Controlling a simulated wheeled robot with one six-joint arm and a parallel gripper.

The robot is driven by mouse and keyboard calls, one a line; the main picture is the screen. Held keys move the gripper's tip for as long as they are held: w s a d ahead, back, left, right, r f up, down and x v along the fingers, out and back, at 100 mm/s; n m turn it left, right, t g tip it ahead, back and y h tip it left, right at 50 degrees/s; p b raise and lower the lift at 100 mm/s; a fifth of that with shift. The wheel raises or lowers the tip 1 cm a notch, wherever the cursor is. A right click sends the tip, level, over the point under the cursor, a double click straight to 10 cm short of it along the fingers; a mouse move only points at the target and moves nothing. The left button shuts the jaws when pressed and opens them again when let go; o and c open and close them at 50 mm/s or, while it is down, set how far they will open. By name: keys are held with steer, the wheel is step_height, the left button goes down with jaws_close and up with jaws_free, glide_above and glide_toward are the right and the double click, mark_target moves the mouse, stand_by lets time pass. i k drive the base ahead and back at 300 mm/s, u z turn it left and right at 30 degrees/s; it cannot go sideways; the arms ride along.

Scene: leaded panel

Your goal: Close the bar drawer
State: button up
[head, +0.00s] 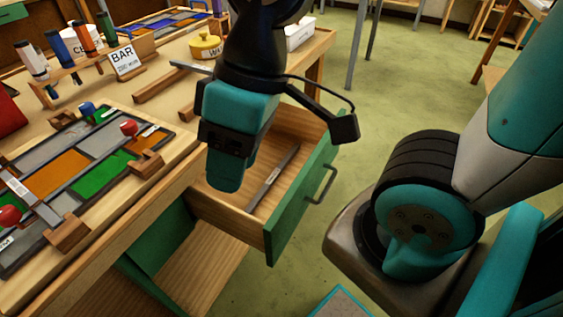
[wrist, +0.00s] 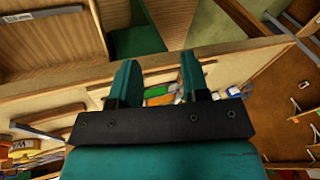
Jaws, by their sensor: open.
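The bar drawer (head: 218,205) stands pulled out from the workbench in the head view. Its front (head: 290,218) is green, with a grey bar handle (head: 322,184) on the outside. A long grey metal bar (head: 271,180) lies inside on the wooden bottom. My gripper (head: 225,180) hangs by the inner left part of the drawer, apart from the handle, and hides some of the drawer. In the wrist view the two teal fingers (wrist: 159,72) are spread with nothing between them. I cannot tell how far above the drawer they are.
A leaded panel (head: 65,180) with wooden blocks lies on the bench (head: 160,65) to the left. The green floor (head: 380,125) beyond the drawer front is clear.

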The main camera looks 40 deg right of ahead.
mark_target(269, 230)
steer(key=z, duration=0.95)
steer(key=k, duration=0.75)
steer(key=u, duration=0.9)
steer(key=i, duration=0.5)
steer(key=z, duration=0.05)
